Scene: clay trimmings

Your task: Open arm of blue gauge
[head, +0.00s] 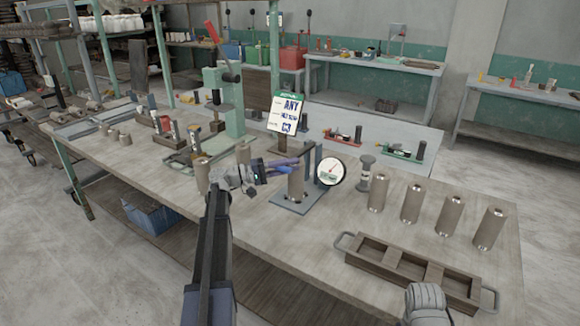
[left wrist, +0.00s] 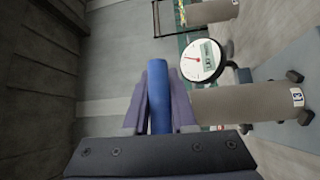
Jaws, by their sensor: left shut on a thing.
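The gauge stands on a blue-grey base plate (head: 285,205) in the middle of the bench. Its round white dial (head: 331,171) faces me and also shows in the left wrist view (left wrist: 203,61). A brown clay cylinder (head: 296,186) stands upright on the plate, beside the dial. My left gripper (head: 286,163) is level with the cylinder's top, left of the dial. In the left wrist view, its purple fingers are shut around the gauge's blue arm (left wrist: 158,90). The arm's far end is hidden. Only a grey part of my right arm shows at bottom right.
Several brown cylinders (head: 411,203) stand in a row at right. A wooden tray (head: 402,262) with handles lies in front of them. A green press (head: 226,98) and a sign (head: 286,114) stand behind the gauge. Another cylinder (head: 203,174) stands close to my left wrist.

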